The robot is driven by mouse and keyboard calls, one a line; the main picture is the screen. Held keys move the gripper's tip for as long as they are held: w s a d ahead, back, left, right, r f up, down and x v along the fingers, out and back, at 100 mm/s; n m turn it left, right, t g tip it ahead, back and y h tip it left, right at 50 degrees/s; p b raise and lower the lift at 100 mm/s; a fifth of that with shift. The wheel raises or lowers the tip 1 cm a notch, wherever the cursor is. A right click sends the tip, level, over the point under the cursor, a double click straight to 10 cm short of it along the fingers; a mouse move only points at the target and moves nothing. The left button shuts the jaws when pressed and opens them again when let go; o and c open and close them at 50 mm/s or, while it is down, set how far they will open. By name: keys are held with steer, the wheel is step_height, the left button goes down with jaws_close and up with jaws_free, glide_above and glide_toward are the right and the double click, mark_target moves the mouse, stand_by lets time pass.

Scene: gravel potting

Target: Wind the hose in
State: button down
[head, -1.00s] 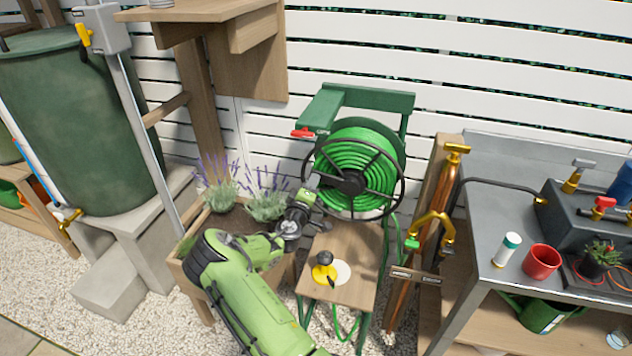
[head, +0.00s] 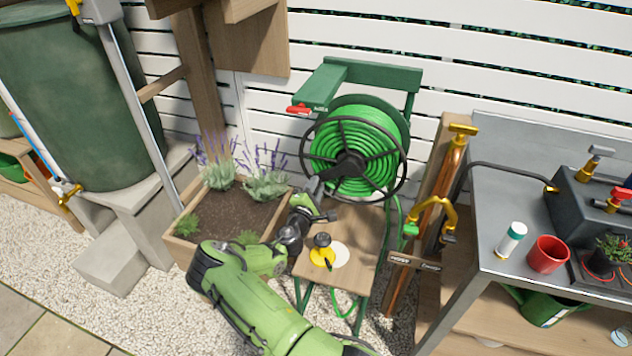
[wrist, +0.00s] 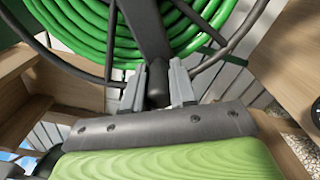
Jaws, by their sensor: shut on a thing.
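The green hose (head: 378,157) lies in coils on the reel, inside a dark spoked wheel (head: 309,136). The reel hangs in a green frame (head: 372,72). My gripper (head: 318,188) is at the lower left of the hub. In the wrist view my gripper (wrist: 158,88) is shut on the dark crank handle (wrist: 157,94), one finger on each side. The coils (wrist: 90,28) and rim fill the top of that view. A length of green hose (head: 344,303) hangs under the small wooden shelf (head: 365,232). The hose's free end is not clear.
A yellow and black sprayer-like item (head: 322,252) is on the shelf below the reel. A lavender planter (head: 190,247) is at left. A post with a brass tap (head: 436,207) and a grey bench (head: 488,222) with a red pot (head: 547,254) are at right.

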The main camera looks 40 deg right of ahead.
steer(key=shift+s+f+n, duration=0.2)
steer(key=shift+f+n, duration=0.1)
steer(key=shift+f, duration=0.1)
steer(key=shift+d, duration=0.1)
steer(key=c, duration=0.9)
jaws_free()
steer(key=p+v, duration=0.3)
steer(key=v, duration=1.2)
steer(key=shift+s+a, duration=0.2)
steer(key=shift+a, duration=0.2)
